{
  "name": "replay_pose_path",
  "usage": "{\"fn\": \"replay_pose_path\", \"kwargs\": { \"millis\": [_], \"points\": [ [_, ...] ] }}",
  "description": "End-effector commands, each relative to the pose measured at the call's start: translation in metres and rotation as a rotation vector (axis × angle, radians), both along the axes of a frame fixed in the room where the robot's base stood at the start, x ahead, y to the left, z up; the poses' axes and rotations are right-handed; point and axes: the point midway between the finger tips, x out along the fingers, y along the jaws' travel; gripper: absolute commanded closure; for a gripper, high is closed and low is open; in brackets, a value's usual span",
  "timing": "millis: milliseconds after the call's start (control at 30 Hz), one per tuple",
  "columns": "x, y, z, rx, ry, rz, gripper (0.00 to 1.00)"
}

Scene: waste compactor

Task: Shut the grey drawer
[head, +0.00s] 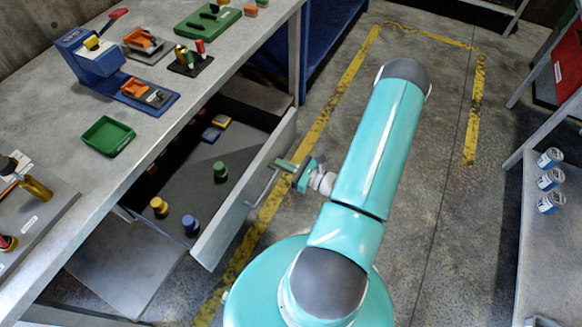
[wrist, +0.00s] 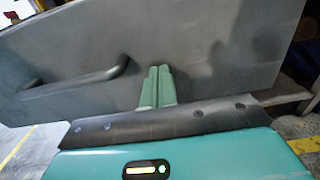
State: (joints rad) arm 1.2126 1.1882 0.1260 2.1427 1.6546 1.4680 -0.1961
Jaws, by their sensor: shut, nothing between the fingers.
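The grey drawer (head: 237,207) stands pulled out from under the workbench in the head view, with its inside showing. Its front panel with a bar handle (head: 262,187) faces my arm. In the wrist view the drawer front (wrist: 215,45) fills most of the picture, and the handle (wrist: 85,75) is to the left of my fingers. My gripper (head: 281,163) is shut and empty, its green fingers pointing at the front panel. In the wrist view the fingertips (wrist: 158,68) are at or very near the panel; I cannot tell whether they touch it.
The drawer holds a green knob (head: 220,171), a yellow knob (head: 159,206), a blue knob (head: 190,224) and small blocks. The workbench (head: 165,133) carries trays and tools. A side table (head: 545,240) with several small cans stands at the right. The floor between is clear.

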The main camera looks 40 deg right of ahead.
Motion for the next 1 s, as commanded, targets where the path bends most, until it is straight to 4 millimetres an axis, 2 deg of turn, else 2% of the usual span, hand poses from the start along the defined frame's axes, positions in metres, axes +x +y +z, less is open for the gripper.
{"fn": "replay_pose_path", "kwargs": {
  "millis": [367, 567, 767, 1000],
  "points": [
    [0.001, 0.0, 0.0, 0.0, 0.0, 0.0, 1.0],
    [0.015, 0.006, 0.0, 0.002, -0.002, 0.001, 1.0],
    [0.049, 0.019, 0.0, 0.002, 0.0, 0.003, 1.0],
    [0.109, 0.041, 0.0, 0.003, -0.001, 0.005, 1.0]
  ]
}}
